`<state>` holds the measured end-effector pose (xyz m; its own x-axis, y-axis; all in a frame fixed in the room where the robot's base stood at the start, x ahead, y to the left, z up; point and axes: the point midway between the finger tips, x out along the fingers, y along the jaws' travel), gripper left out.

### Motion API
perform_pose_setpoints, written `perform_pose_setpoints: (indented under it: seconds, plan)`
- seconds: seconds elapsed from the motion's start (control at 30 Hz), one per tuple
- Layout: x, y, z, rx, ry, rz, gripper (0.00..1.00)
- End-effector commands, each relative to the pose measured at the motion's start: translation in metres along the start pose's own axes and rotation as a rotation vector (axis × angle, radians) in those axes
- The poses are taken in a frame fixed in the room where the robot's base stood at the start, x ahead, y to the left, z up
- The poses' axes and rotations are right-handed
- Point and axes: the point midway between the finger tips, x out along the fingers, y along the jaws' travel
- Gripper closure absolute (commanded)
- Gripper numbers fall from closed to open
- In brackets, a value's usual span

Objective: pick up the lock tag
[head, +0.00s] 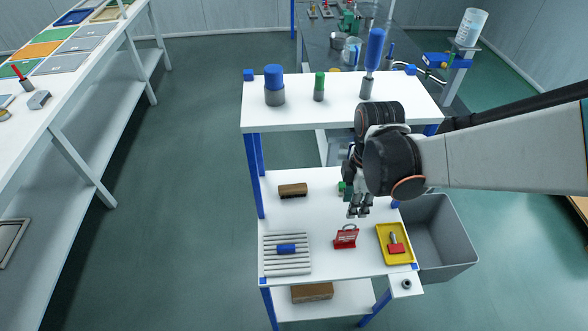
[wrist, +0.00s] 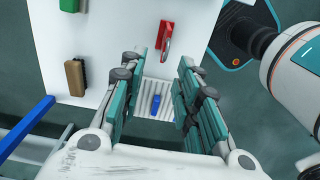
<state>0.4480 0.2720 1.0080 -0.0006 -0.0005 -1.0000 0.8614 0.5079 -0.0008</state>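The lock tag (head: 345,238) is a red piece with a grey loop at its top, standing on the lower white shelf between the ribbed grey rack and the yellow tray. In the wrist view, the red lock tag (wrist: 166,36) lies beyond the fingertips, near the middle top. My gripper (head: 358,211) hangs over the shelf, behind and slightly right of the tag in the head view. The wrist view shows my gripper (wrist: 162,62) open, its two teal-padded fingers wide apart with nothing held. The tag appears apart from both fingers.
The ribbed rack (head: 270,262) holds a blue cylinder (head: 286,248). The yellow tray (head: 382,232) holds a red-and-grey piece. A brown block (head: 292,190) lies behind. The upper white shelf (head: 335,112) carries several tools close to my arm. A grey bin (head: 447,236) stands right.

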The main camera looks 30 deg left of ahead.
Motion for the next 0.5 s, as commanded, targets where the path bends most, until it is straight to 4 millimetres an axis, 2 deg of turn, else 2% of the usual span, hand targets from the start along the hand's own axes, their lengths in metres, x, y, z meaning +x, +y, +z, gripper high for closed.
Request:
perform_pose_setpoints:
  seconds: [0.03,0.4,0.5]
  plan:
    - [0.005,-0.01,-0.011,-0.024,0.0,0.0,0.7]
    - [0.064,-0.01,-0.011,-0.023,0.0,0.001,0.7]
    - [0.074,-0.009,-0.01,-0.022,0.0,0.001,0.7]
